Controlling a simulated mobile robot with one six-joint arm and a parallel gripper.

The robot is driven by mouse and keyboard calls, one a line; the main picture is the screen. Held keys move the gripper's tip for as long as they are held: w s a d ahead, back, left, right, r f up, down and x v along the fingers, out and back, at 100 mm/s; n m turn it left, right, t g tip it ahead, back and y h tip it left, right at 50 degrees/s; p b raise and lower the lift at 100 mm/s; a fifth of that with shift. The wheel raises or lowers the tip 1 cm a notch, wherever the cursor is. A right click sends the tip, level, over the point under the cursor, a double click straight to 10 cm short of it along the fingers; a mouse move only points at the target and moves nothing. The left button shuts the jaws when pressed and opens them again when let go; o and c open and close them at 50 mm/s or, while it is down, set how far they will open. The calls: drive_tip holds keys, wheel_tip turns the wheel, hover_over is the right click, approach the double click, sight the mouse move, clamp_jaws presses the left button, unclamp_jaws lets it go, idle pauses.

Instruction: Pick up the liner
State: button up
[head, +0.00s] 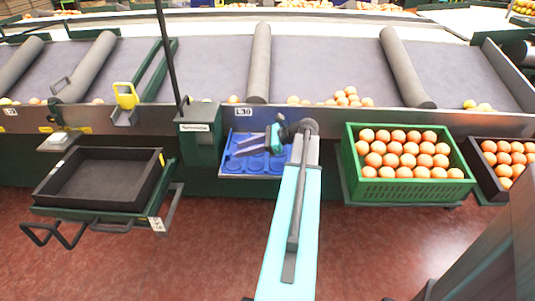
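A blue liner with round cups (232,163) lies below the conveyor's front edge, under the L30 label. My gripper (240,147) is over the liner and points left. Its two grey fingers show apart, so it looks open, with nothing seen between them. I cannot tell whether the fingers touch the liner. My arm and wrist cover the liner's right part.
A green crate (412,188) full of oranges stands just right of my arm. A black crate (487,185) with oranges is at the far right. An empty black tray (153,182) sits on a stand at the left. A green post (201,150) rises just left of the liner.

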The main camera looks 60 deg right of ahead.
sight(229, 153)
drive_tip(key=shift+w+a+f, duration=0.25)
drive_tip(key=shift+w+a, duration=0.05)
drive_tip(key=shift+w, duration=0.2)
drive_tip(key=shift+w, duration=0.1)
drive_tip(key=shift+x, duration=2.5)
drive_tip(key=shift+f, duration=0.1)
clamp_jaws()
